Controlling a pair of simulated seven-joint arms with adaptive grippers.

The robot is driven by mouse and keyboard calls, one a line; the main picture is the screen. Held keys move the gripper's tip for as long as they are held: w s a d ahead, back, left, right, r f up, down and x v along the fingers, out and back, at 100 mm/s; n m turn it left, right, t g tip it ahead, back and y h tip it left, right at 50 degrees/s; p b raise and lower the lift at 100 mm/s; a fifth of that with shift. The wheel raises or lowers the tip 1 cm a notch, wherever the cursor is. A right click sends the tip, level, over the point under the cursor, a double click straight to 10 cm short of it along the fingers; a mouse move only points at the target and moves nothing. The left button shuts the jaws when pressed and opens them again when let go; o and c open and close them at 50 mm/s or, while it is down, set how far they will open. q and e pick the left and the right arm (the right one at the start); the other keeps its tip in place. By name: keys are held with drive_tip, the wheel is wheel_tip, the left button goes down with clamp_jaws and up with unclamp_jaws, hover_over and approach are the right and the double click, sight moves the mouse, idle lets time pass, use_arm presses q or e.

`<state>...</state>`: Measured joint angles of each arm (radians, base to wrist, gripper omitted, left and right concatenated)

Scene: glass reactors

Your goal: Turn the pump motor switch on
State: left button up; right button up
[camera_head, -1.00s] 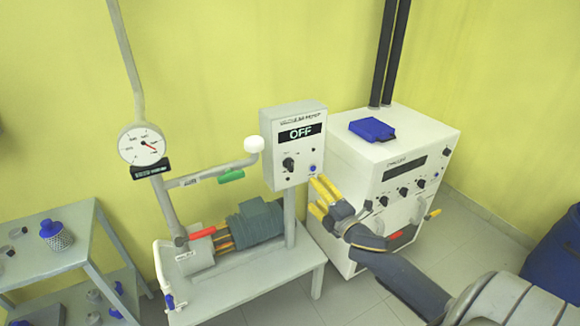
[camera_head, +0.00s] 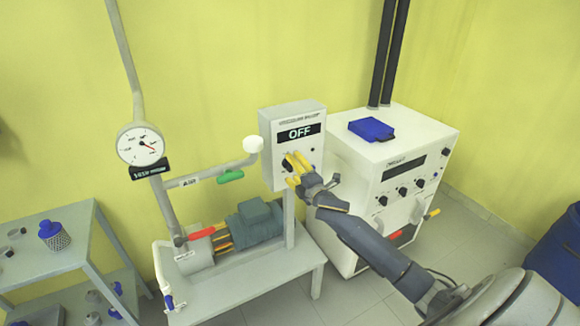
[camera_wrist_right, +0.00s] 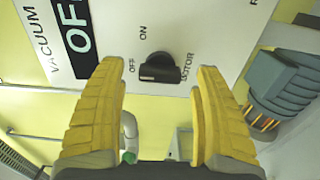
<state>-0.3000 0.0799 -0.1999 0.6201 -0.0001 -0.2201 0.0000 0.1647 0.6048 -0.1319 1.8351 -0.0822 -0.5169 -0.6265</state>
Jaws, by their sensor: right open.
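The pump control box (camera_head: 292,115) is a pale grey panel with a black display reading OFF. Its black motor switch knob (camera_wrist_right: 160,68) shows in the right wrist view between OFF and ON marks, with the word MOTOR beside it. My right gripper (camera_head: 294,163) is in front of the box, over the switch area, and partly hides it in the head view. In the right wrist view its yellow fingers (camera_wrist_right: 152,78) are open, one to each side of the knob, with nothing held. Whether they touch the panel I cannot tell. My left gripper is not in view.
The green-grey pump motor (camera_head: 256,219) sits on a white table (camera_head: 262,268) below the box. A pipe with a white knob (camera_head: 253,145) stands just left of the box. A white cabinet (camera_head: 350,165) with a blue item (camera_head: 371,129) on top is at right.

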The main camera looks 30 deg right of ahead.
drive_tip(key=shift+w, duration=1)
drive_tip(key=c, duration=1.3)
drive_tip(key=shift+c, duration=0.2)
drive_tip(key=shift+m, duration=0.3)
drive_tip(key=m, duration=0.5)
drive_tip(key=shift+m, duration=0.3)
drive_tip(key=m, duration=0.5)
drive_tip(key=shift+m, duration=0.3)
